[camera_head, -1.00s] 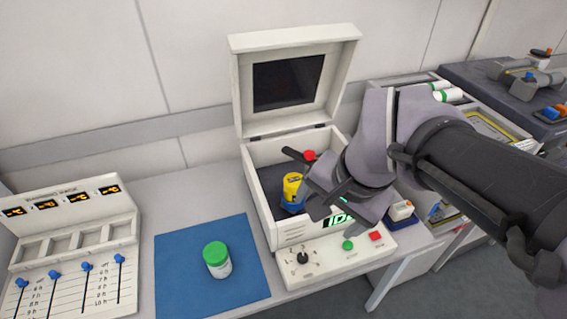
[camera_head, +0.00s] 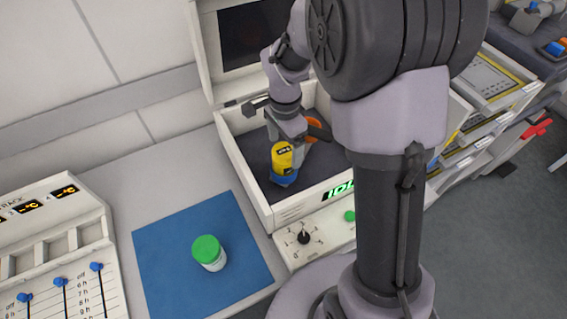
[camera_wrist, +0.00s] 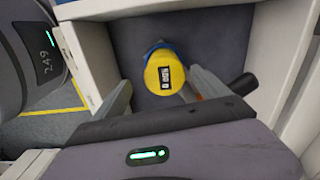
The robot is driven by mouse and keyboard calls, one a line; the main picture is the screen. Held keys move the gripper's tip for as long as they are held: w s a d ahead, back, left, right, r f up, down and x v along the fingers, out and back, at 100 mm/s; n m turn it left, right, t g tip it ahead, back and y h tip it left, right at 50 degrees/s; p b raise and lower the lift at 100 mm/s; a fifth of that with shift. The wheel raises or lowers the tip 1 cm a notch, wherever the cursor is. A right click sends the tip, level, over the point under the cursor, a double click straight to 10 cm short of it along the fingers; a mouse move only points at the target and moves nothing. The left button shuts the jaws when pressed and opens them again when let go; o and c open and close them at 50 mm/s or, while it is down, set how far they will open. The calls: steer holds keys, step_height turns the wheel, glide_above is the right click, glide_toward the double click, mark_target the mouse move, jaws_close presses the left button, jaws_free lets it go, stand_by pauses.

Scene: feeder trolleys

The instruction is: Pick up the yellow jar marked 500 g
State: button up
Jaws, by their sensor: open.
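The yellow jar (camera_head: 281,157) has a blue end and stands inside the open white box. In the wrist view the yellow jar (camera_wrist: 164,74) shows a dark label with white digits, turned on its side, that look like 500. My gripper (camera_head: 286,135) is over the box, close above and behind the jar. In the wrist view my gripper (camera_wrist: 163,88) is open, with one finger to each side of the jar. The jar is not clamped. I cannot tell whether a finger touches it.
The box's side wall (camera_head: 242,170) and raised lid (camera_head: 205,50) bound the space around the jar. An orange-red part (camera_head: 318,128) is beside my gripper. A green-lidded white jar (camera_head: 208,252) stands on a blue mat (camera_head: 160,270) to the left.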

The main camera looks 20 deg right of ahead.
mark_target(284, 150)
steer(key=f, duration=0.1)
steer(key=f+b, duration=0.1)
steer(key=f, duration=0.1)
steer(key=f+b, duration=0.1)
steer(key=f, duration=0.1)
steer(key=shift+w, duration=0.4)
steer(key=shift+r, duration=0.15)
steer(key=shift+c, duration=1.4)
jaws_close()
